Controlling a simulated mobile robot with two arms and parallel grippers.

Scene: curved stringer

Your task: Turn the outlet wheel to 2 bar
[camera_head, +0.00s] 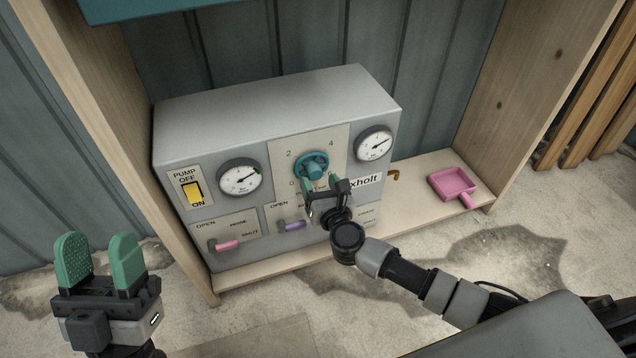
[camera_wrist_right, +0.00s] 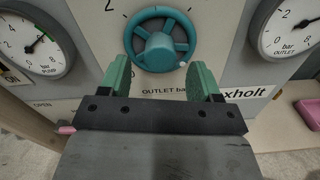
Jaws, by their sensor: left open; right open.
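The teal outlet wheel (camera_head: 313,165) is on the front panel of a grey box, under a printed scale. In the right wrist view the wheel (camera_wrist_right: 160,40) shows spokes, a round hub and a small pale knob at its lower right rim. My right gripper (camera_head: 321,184) is open just in front of and below the wheel. Its green fingers (camera_wrist_right: 160,76) stand apart, with nothing between them; I cannot tell whether they touch the rim. The outlet gauge (camera_head: 374,144) has its needle pointing up and right; its value is too small to read surely. My left gripper (camera_head: 98,245) is open and empty.
The pump gauge (camera_head: 240,178) and yellow pump switch (camera_head: 193,193) are left of the wheel. A pink lever (camera_head: 227,245) and purple lever (camera_head: 291,226) sit below. A pink scoop-like tray (camera_head: 452,186) lies on the wooden shelf at right. Wooden side walls flank the box.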

